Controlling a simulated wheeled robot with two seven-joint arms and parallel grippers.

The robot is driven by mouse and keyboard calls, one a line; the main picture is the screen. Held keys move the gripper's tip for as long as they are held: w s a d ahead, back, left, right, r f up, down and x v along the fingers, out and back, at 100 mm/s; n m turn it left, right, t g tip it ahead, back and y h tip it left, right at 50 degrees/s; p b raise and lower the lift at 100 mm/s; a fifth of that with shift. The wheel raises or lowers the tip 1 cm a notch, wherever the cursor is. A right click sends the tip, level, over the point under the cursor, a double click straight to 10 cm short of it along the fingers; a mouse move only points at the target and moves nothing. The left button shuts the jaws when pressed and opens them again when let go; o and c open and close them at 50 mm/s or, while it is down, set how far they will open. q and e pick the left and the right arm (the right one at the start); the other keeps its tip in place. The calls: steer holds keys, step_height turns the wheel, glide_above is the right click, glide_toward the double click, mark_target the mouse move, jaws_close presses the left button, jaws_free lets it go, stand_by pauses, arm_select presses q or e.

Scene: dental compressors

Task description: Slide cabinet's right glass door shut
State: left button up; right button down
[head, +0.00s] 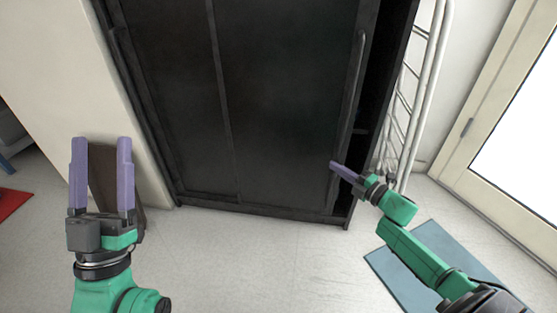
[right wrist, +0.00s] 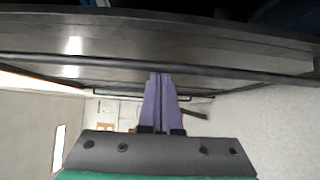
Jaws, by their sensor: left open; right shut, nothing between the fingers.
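The black cabinet (head: 190,198) stands against the wall with two dark glass doors. The right glass door (head: 285,90) has a long vertical handle (head: 355,85) near its right edge. A dark open gap (head: 383,85) shows between that edge and the cabinet's right side. My left gripper (head: 102,142) is open and empty, left of the cabinet.
A white metal rack (head: 418,100) stands just right of the cabinet, close to my right gripper. A blue mat (head: 440,255) lies on the floor under my right arm. A framed glass door (head: 500,130) is at the far right. The floor before the cabinet is clear.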

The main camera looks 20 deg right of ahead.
arm_select(q)
steer(key=shift+w+f+y, duration=0.15)
steer(key=shift+w+f, duration=0.05)
steer(key=shift+f, duration=0.3)
steer(key=shift+w+f+y, duration=0.15)
steer(key=shift+w+f, duration=0.05)
steer(key=shift+f, duration=0.3)
arm_select(e)
steer(key=s+d, duration=0.3)
steer(key=d, duration=0.2)
steer(key=shift+s+d, duration=0.25)
steer(key=shift+d, duration=0.25)
